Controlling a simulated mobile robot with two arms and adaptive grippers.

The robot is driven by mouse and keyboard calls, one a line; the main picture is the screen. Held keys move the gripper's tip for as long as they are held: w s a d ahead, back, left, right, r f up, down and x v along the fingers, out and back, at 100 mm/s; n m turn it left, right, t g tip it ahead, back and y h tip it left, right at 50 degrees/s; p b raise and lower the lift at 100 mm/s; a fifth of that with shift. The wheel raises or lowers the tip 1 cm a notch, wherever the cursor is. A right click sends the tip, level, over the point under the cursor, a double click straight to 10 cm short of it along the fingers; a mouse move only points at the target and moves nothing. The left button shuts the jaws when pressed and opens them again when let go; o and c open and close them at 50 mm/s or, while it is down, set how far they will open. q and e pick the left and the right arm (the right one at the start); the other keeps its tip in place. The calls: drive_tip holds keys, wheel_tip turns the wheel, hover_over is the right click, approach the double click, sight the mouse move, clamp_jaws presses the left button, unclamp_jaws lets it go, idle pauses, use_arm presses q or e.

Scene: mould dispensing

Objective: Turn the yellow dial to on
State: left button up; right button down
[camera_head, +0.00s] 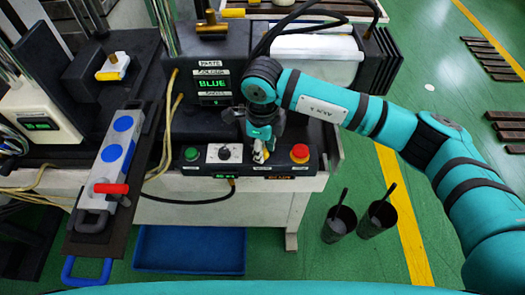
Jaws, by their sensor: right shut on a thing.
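The yellow dial (260,156) is on the front control panel (214,170), between a black knob (224,153) and a red mushroom button (299,153). My right gripper (262,150) reaches down from above and is shut on the yellow dial, hiding much of it. Which way the dial points cannot be told. My left gripper is not in view.
A green button (191,154) is at the panel's left end. The dispenser display (212,84) reads BLUE. A tray with blue discs and a red handle (111,188) is at left. A blue bin (190,250) and two dark cups (340,223) stand on the floor.

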drive_tip(key=shift+w+m+b, duration=0.1)
drive_tip(key=shift+m+b, duration=0.2)
drive_tip(key=shift+m, duration=0.3)
drive_tip(key=c, duration=1)
unclamp_jaws()
drive_tip(key=shift+r, duration=0.1)
wheel_tip(320, 180, up, 12)
drive_tip(key=shift+f, duration=0.1)
